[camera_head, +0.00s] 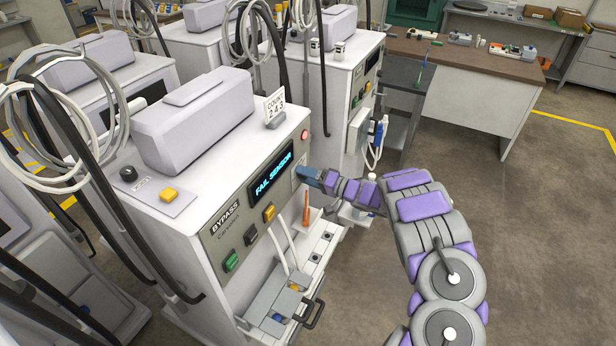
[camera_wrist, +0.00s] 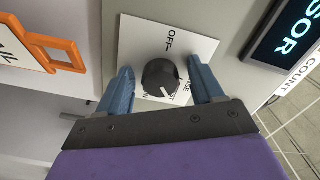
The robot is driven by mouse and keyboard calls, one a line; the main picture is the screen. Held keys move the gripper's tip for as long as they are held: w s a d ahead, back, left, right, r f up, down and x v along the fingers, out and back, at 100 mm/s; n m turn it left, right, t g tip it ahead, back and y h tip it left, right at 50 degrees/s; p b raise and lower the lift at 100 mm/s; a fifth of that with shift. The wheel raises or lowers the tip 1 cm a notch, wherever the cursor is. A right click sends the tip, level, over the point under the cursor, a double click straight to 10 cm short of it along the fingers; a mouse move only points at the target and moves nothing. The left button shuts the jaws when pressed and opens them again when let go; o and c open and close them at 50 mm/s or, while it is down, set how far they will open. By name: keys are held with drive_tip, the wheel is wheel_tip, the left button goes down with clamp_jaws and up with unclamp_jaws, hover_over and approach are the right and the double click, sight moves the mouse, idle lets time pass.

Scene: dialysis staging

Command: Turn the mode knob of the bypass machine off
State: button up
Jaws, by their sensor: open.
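The bypass machine (camera_head: 190,235) is a pale cabinet with a "BYPASS" label and a lit display reading "FAIL SENSOR". In the wrist view its mode knob (camera_wrist: 160,74) is round and black on a white label plate (camera_wrist: 138,38). The OFF mark is above the knob in that view. The knob's white pointer line faces down, away from OFF, toward labels partly hidden by my gripper. My gripper (camera_wrist: 163,88) is open, with one blue finger on each side of the knob; contact cannot be told. In the head view my gripper (camera_head: 308,178) is at the panel's right edge and hides the knob.
The display (camera_head: 272,174) is beside the knob plate. Green (camera_head: 231,261) and yellow (camera_head: 269,212) switches are on the front panel. An orange tag (camera_wrist: 45,50) is left of the knob plate in the wrist view. Open floor (camera_head: 540,220) lies to the right.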

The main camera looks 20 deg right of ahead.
drive_tip(key=shift+d, duration=0.4)
drive_tip(key=c, duration=0.5)
drive_tip(key=shift+a, duration=0.2)
drive_tip(key=c, duration=0.6)
drive_tip(key=shift+o, duration=0.2)
